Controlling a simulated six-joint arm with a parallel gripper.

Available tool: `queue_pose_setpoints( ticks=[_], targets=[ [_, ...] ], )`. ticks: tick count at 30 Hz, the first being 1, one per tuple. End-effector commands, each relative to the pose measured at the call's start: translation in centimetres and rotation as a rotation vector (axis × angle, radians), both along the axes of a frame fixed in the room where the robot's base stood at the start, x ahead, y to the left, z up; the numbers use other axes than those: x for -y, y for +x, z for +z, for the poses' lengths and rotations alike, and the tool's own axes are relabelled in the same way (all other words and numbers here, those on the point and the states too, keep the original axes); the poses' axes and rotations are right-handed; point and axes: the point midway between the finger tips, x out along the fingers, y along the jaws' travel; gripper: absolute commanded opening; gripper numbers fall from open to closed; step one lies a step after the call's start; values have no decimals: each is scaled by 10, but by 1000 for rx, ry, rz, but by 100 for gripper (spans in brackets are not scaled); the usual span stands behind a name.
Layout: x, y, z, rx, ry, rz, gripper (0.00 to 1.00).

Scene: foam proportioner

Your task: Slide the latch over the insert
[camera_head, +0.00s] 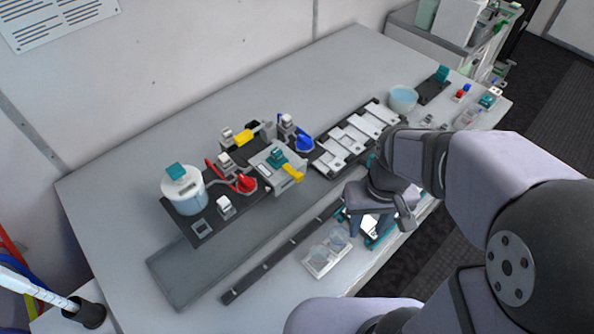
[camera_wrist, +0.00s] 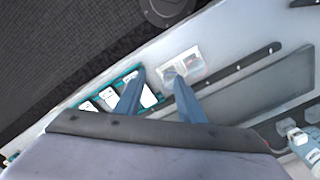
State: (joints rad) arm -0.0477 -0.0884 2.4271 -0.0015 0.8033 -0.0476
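My gripper (camera_head: 374,212) is over the front edge of the table, above a teal rack with white pieces (camera_head: 377,238), which it partly hides. In the wrist view its two fingers (camera_wrist: 155,74) are apart with nothing held between them. The teal rack (camera_wrist: 113,95) lies beyond the left finger. The device with a yellow lever (camera_head: 292,172), a red handle (camera_head: 245,183) and a blue handle (camera_head: 303,143) stands mid-table, left of my gripper and apart from it. I cannot tell which part is the latch or the insert.
A white pot with a teal knob (camera_head: 183,190) stands left. A dark frame of white plates (camera_head: 355,138) lies behind my gripper. The left table end is clear.

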Motion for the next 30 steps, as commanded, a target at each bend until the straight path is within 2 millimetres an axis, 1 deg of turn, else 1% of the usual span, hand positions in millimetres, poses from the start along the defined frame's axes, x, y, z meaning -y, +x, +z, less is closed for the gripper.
queue_pose_setpoints(
  ticks=[1, 5, 6, 9, 13, 15, 18, 21, 25, 30],
  targets=[
    [-7, 14, -1, 4, 0, 38, 36],
    [-29, 51, 12, 5, 0, 163, 36],
    [-38, 63, 16, 4, 0, 208, 36],
    [-62, 88, 29, 2, 0, 318, 36],
    [-94, 112, 46, 2, 0, 454, 36],
    [-110, 121, 54, 2, 0, 517, 36],
    [-128, 129, 64, 0, 1, 591, 36],
    [-141, 133, 72, -1, 1, 644, 36],
    [-150, 136, 79, -1, 1, 681, 36],
    [-153, 136, 81, -2, 1, 692, 36]
  ],
)
